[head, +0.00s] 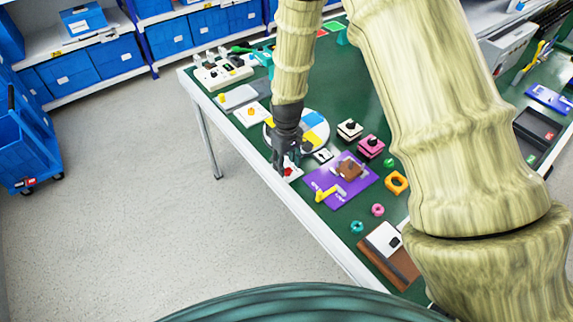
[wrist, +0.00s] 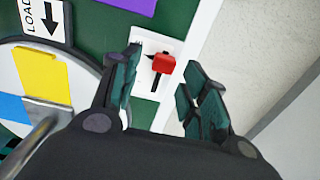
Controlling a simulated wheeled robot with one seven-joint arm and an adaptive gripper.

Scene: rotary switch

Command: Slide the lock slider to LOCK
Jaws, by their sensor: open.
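The lock slider is a white plate (wrist: 142,115) with a dark slot and a red knob (wrist: 163,63), at the table's edge. In the wrist view the knob sits near the upper end of the visible slot, with a small dark pointer on its left. In the head view the red knob (head: 288,171) shows just beside my fingertips. My gripper (wrist: 160,88) is open, its two fingers on either side of the plate with the knob between them. I see a gap on each side of the knob. The lettering on the plate is not readable.
A round disc with yellow, blue and white sectors (head: 314,120) lies close to my gripper. A purple board (head: 325,177) with a yellow handle is to the right. A white card marked LOAD with an arrow (wrist: 45,18) is near. Beyond the table edge is open floor (head: 180,220).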

